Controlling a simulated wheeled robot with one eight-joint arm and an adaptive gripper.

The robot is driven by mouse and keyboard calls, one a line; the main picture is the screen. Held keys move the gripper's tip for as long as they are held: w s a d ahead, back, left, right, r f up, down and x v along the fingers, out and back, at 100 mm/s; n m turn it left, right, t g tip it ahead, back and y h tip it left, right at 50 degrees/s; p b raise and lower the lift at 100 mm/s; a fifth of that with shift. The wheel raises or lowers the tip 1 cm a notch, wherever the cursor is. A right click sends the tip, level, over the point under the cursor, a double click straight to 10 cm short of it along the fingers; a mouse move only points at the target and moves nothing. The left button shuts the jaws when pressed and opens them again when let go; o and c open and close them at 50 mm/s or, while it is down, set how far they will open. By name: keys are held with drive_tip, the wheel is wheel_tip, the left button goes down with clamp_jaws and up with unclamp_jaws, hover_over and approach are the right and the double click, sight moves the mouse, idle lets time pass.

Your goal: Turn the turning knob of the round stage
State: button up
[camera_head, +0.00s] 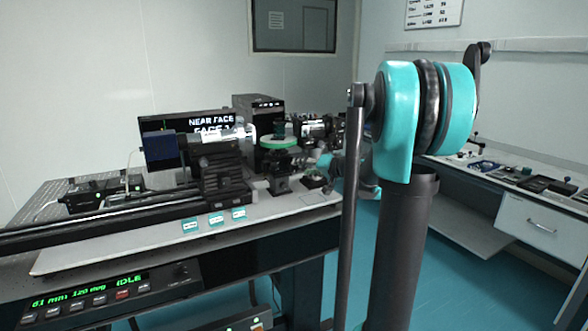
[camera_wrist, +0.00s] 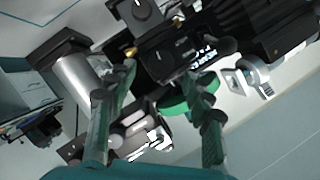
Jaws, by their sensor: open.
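The round stage, a disc with a bright green rim (camera_head: 278,142), sits on a black mount on the optical table in the head view. In the wrist view its green rim (camera_wrist: 190,98) shows tilted, partly behind my right finger. A black round knob with a white mark (camera_wrist: 141,7) is at the top edge of the wrist view; I cannot tell whether it belongs to the stage. My gripper (camera_wrist: 165,80) is open, with its two green fingers apart and nothing seen held between them. In the head view it is small, right of the stage, and partly hidden by my arm.
A small black box (camera_head: 314,181) stands right of the stage mount. A black rail with a camera-like unit (camera_head: 225,180) is left of it. Teal labels (camera_head: 215,218) line the table front. A side bench (camera_head: 540,210) stands at right, with open floor between.

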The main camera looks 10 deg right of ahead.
sight(296, 167)
drive_tip(key=x, duration=0.5)
drive_tip(key=shift+w+a+f, duration=0.1)
drive_tip(key=shift+w+a, duration=0.15)
drive_tip(key=shift+w, duration=0.05)
drive_tip(key=c, duration=1.2)
drive_tip(key=shift+o, duration=0.2)
drive_tip(key=shift+m+y, duration=0.4)
drive_tip(key=shift+m, duration=0.2)
